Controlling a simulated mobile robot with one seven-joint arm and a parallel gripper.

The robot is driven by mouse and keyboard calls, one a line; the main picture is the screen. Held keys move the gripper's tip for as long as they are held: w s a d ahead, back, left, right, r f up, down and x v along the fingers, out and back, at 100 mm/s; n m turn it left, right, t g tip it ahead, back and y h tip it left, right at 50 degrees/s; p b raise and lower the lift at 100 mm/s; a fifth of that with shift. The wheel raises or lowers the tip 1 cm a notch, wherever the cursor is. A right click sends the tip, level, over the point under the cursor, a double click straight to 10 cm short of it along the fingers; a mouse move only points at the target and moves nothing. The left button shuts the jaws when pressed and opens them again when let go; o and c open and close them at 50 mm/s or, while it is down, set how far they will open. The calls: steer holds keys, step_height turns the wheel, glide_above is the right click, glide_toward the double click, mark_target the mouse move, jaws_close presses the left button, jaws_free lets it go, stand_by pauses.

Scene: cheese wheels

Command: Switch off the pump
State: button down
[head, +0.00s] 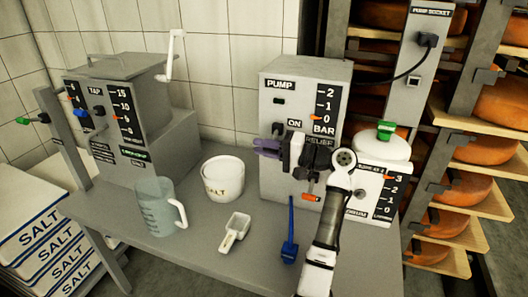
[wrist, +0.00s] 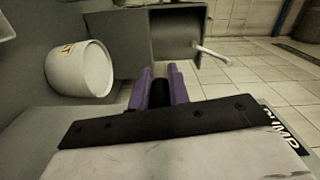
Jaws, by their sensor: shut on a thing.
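The pump (head: 325,85) is a grey box with a black PUMP label, an ON label and an upright BAR scale with an orange pointer. My gripper (head: 266,147) has purple fingers and is at the lower left of the pump's front, just left of the ON label. In the wrist view the purple fingers (wrist: 159,88) are shut around a dark piece, which looks like the pump switch (wrist: 160,90). The fingers and wrist hide most of the switch in the head view. The RELIEF label and an orange-tipped lever (head: 311,197) are partly behind my wrist.
A white SALT pot (head: 223,178), a clear jug (head: 158,207), a white scoop (head: 235,231) and a blue-handled tool (head: 290,232) are on the grey table. A white vessel with a green knob (head: 385,130) stands right of the pump. Cheese shelves are at the right.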

steer(key=shift+f, duration=0.1)
stand_by(0.3)
steer(key=c, duration=1.3)
jaws_free()
steer(key=shift+d, duration=0.15)
steer(key=b+v, duration=0.2)
steer(key=v, duration=1.1)
steer(key=shift+d, duration=0.3)
steer(key=shift+s, duration=0.1)
